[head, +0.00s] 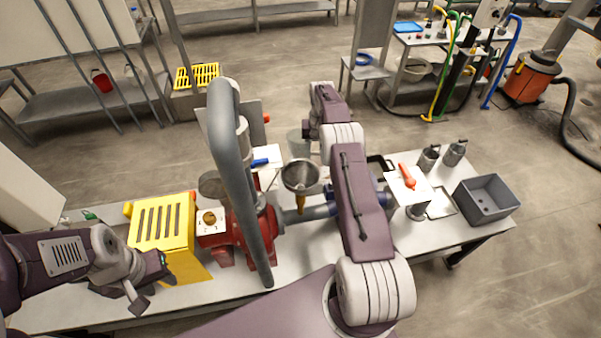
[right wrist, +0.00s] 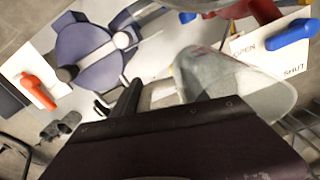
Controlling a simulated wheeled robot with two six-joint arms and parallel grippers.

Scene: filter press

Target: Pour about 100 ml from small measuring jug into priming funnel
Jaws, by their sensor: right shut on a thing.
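The small measuring jug is a translucent grey vessel (right wrist: 235,88); in the head view it shows partly (head: 298,143), behind the funnel and beside my right arm. My right gripper (right wrist: 150,103) is shut on the jug; in the head view my own arm hides it. I cannot tell the jug's liquid level or exact tilt. The priming funnel (head: 301,174) is a grey metal cone with a brass stem, standing on the pipework at the bench's middle. The jug is beyond it, apart in the picture. My left gripper (head: 150,285) is open and empty, low beside the yellow guard.
A yellow slotted guard (head: 163,235) and red pump (head: 262,232) stand left of the funnel. A thick grey pipe (head: 240,170) rises before them. A blue valve handle (right wrist: 291,31) and orange handle (right wrist: 38,92) flank the jug. Metal jugs (head: 428,158) and a grey bin (head: 486,199) stand right.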

